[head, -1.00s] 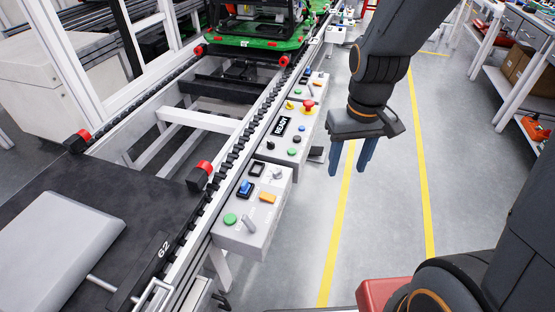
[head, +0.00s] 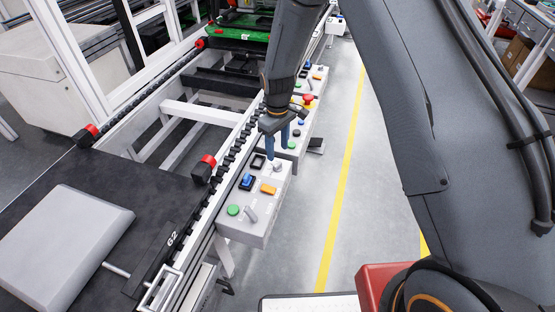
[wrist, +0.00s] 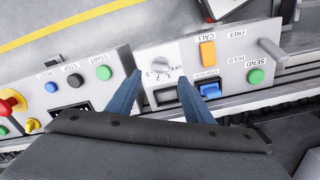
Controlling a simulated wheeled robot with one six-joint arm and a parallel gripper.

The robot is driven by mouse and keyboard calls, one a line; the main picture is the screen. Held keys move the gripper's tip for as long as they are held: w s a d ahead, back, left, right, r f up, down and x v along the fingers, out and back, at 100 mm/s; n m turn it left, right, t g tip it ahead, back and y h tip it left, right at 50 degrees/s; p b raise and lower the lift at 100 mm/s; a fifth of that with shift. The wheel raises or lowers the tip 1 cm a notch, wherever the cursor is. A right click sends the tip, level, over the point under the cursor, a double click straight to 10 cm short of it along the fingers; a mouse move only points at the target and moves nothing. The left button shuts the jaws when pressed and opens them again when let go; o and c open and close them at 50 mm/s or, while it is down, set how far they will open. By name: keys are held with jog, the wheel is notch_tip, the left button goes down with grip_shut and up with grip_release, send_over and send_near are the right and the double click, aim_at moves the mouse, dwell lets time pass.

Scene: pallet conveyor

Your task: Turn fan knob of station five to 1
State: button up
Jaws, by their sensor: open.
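The near control box (head: 262,228) carries a small grey knob (head: 277,167) at its far right corner. In the wrist view the knob (wrist: 160,66) has a scale with OFF and numbers beside it; I cannot tell which mark it points at. No station number is legible on the box. My gripper (head: 277,152) points down over the far end of this box. In the wrist view its two blue fingers (wrist: 156,92) are apart, with the knob between their lines and nothing held. Whether the fingertips are level with the knob is unclear.
The box also has a black rocker (head: 258,162), a blue switch (head: 247,182), an orange button (head: 268,189), a green button (head: 233,210) and a lever (head: 252,215). A second box with a red emergency button (head: 308,100) stands just beyond. The conveyor runs along the left.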

aim_at(278, 164)
jog(key=shift+f+p, duration=0.8)
jog(key=shift+f, duration=2.45)
jog(key=c, duration=1)
jog(key=shift+c, duration=0.2)
jog(key=m+b, duration=0.2)
jog(key=m, duration=0.2)
jog(key=shift+m, duration=0.3)
jog(key=m+b, duration=0.1)
jog(key=m, duration=0.3)
jog(key=shift+m, duration=0.3)
